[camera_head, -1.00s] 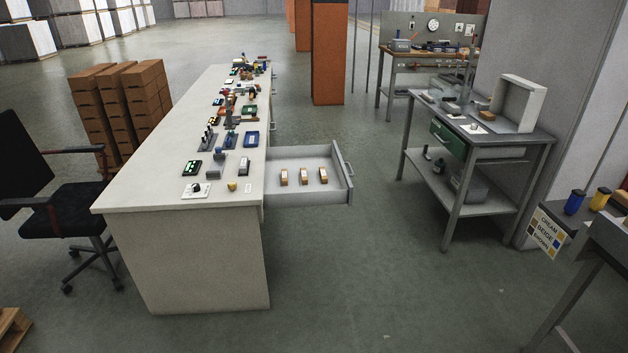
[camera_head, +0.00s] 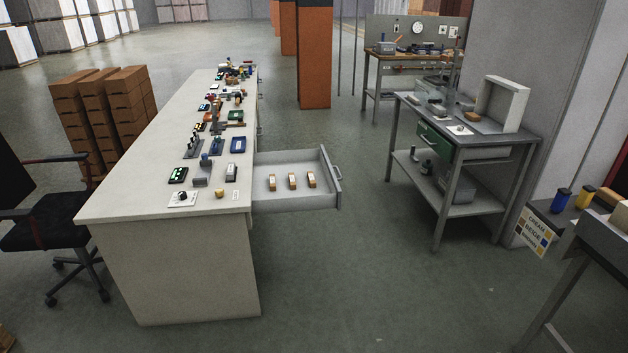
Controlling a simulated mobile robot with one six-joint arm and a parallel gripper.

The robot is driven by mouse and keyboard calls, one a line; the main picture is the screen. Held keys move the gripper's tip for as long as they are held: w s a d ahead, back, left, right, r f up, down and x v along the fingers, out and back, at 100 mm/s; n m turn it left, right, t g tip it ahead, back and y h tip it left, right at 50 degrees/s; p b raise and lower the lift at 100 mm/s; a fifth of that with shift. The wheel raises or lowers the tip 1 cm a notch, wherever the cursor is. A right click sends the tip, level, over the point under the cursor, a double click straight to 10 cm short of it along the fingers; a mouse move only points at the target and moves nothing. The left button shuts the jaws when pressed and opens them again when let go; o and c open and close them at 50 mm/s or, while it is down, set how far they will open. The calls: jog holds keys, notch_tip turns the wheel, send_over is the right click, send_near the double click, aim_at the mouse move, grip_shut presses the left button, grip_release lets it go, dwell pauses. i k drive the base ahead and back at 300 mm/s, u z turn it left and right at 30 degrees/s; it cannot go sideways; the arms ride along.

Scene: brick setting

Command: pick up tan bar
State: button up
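Three small tan and white bars stand in a row inside an open grey drawer (camera_head: 290,201) on the right side of the long white desk. They are the left bar (camera_head: 272,182), the middle bar (camera_head: 292,181) and the right bar (camera_head: 312,180). They stand apart from one another. Each shows a pale face and tan-brown sides, and I cannot tell which one is the tan bar. My gripper is not in view.
The long desk (camera_head: 130,204) carries many small tools and parts. A grey workbench (camera_head: 500,143) with a green drawer stands at right. An office chair (camera_head: 50,225) stands left. Floor in front of the drawer is clear.

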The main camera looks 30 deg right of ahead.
aim_at(313, 184)
jog(key=i, duration=0.9)
jog(key=u, duration=0.05)
